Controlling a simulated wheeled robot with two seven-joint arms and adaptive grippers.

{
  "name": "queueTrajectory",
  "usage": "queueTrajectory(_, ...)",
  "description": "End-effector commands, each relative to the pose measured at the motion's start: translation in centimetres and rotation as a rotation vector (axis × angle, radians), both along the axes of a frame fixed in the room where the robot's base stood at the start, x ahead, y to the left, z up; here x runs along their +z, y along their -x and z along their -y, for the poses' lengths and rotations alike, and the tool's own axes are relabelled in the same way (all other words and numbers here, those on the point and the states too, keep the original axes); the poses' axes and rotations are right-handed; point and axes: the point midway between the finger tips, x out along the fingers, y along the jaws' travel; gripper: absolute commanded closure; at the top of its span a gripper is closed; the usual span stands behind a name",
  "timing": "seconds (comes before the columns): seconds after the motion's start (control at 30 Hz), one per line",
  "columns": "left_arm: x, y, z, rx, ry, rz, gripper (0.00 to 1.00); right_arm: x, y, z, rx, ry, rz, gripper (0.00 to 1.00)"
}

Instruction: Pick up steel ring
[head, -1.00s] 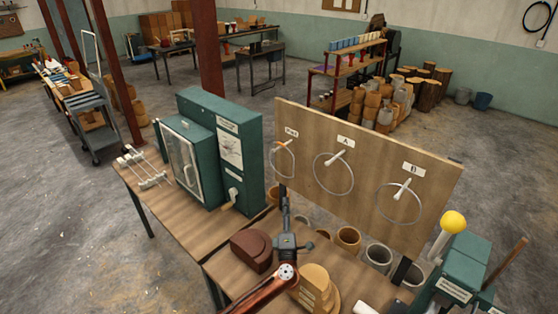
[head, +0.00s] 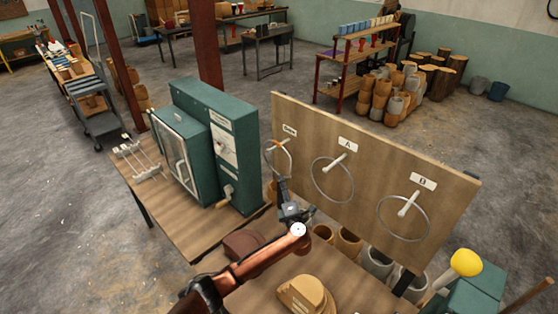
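Three rings hang from pegs on an upright wooden board (head: 372,135). The left ring (head: 291,160) hangs under a small label whose text I cannot read clearly. The middle steel ring (head: 313,180) hangs under label A, and the right steel ring (head: 378,222) under label B. My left gripper (head: 281,182) is in front of the board's left end, at the lower part of the left ring. Its fingers are small and dark, so I cannot tell whether they are open or touch the ring. My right gripper is not in view.
A green cabinet (head: 225,145) stands left of the board on the wooden table (head: 190,218). A brown block (head: 242,243) and a tan stepped form (head: 305,294) lie below my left arm. Several pots (head: 348,243) stand beneath the board. A yellow-knobbed lever (head: 466,262) rises at right.

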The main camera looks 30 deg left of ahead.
Motion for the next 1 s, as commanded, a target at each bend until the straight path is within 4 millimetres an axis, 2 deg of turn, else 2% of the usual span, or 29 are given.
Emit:
queueTrajectory(0.07,0.5,-0.9,-1.1,0.003,-0.004,0.001,0.75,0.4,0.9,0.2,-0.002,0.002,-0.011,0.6)
queueTrajectory(0.17,0.6,-2.0,-2.0,0.003,-0.003,0.002,0.75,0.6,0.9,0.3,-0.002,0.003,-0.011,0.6)
queueTrajectory(0.4,0.5,-3.4,-2.9,-0.001,0.001,0.001,0.75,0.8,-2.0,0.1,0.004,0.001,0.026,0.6)
queueTrajectory(0.57,0.5,-3.4,-2.7,-0.002,0.0,0.001,0.75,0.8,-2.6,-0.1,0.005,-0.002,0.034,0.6)
queueTrajectory(0.93,0.5,-3.4,-2.6,-0.003,0.0,0.001,1.0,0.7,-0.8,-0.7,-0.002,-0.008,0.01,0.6)
queueTrajectory(1.0,0.5,-3.4,-2.6,-0.003,0.0,0.001,1.0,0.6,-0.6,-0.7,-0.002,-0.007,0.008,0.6)
